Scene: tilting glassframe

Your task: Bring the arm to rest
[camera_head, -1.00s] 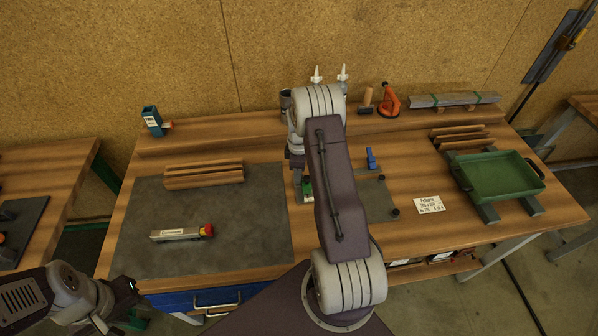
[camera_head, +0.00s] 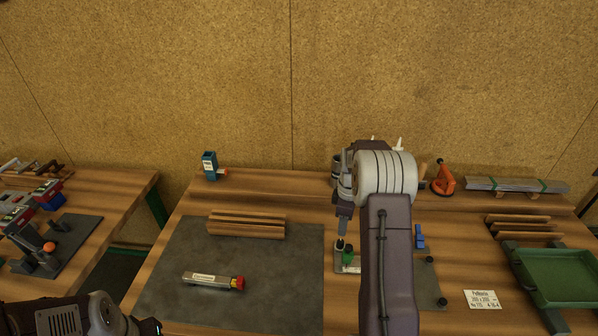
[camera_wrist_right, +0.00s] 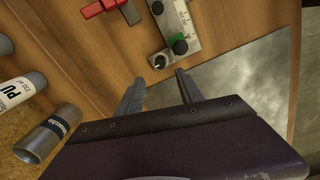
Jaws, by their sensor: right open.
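My right arm rises through the right middle of the head view, its purple link and ribbed white joint in front of the bench. The fixture (camera_wrist_right: 172,32) lies just beyond the fingertips there. My left arm shows at the lower left of the head view, its gripper cut off by the frame.
A grey mat (camera_head: 185,255) carries a bar with a red end (camera_head: 213,281) and stacked wood strips (camera_head: 246,226). A green tray (camera_head: 560,275), a white card (camera_head: 482,300) and an orange tool (camera_head: 443,178) stand right.

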